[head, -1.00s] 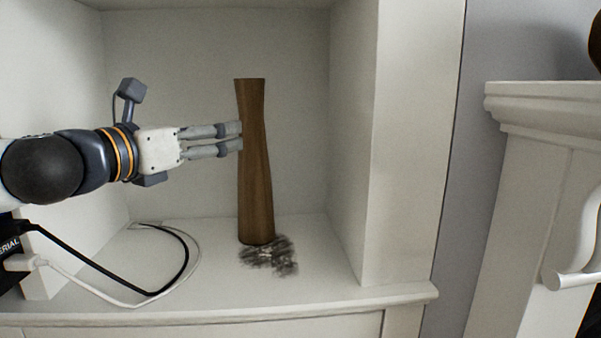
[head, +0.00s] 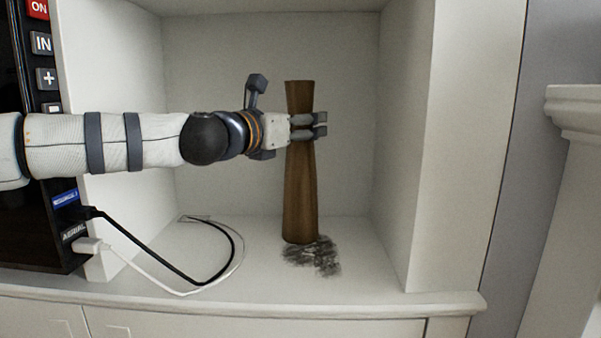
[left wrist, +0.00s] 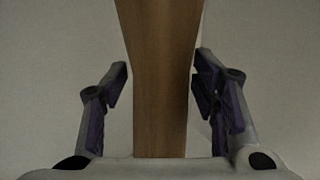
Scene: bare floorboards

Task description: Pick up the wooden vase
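The tall brown wooden vase (head: 301,190) stands upright on the white cabinet shelf, narrow at its middle and wider at top and base. My left gripper (head: 320,126) reaches in level from the left at the vase's upper part. In the head view its fingers cross the vase and their tips pass its right edge. In the left wrist view the vase (left wrist: 160,80) is between the spread fingers (left wrist: 160,78), with narrow gaps beside it. The gripper looks open around the vase. My right gripper is not in view.
The white shelf (head: 220,278) has side walls close to the vase. A dark blurry patch (head: 318,257) lies by its base. A black cable (head: 232,245) and a white cable loop on the shelf at left, from a black box (head: 35,235).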

